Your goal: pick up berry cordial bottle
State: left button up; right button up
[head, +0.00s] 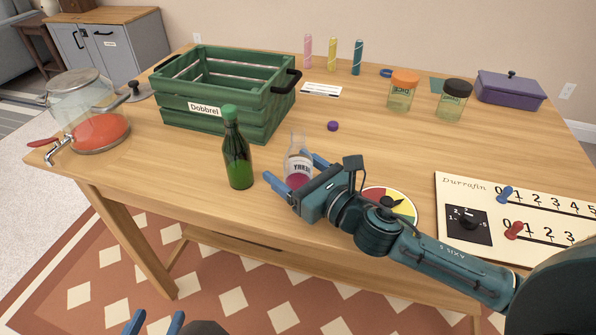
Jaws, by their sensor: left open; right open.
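A clear bottle with dark pink liquid and a partly readable white label, apparently the berry cordial bottle (298,165), stands upright near the table's front edge. My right gripper (290,168) is open at this bottle, with one blue finger at its left and the other at its right. The gripper hides the bottle's lower part, and I cannot tell whether the fingers touch it. My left gripper (153,322) is open and empty at the bottom edge of the view, low in front of the table.
A green bottle (237,160) stands close left of the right gripper. A green crate (205,122) and a drink dispenser (92,120) stand further left. A coloured dial (405,208) and a scoring board (470,190) lie right, by my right arm. A purple cap (333,126) lies behind.

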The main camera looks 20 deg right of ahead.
jog(key=shift+w+a, duration=0.15)
jog(key=shift+w, duration=0.15)
jog(key=shift+c, duration=0.3)
jog(key=c, duration=1.1)
jog(key=shift+c, duration=0.2)
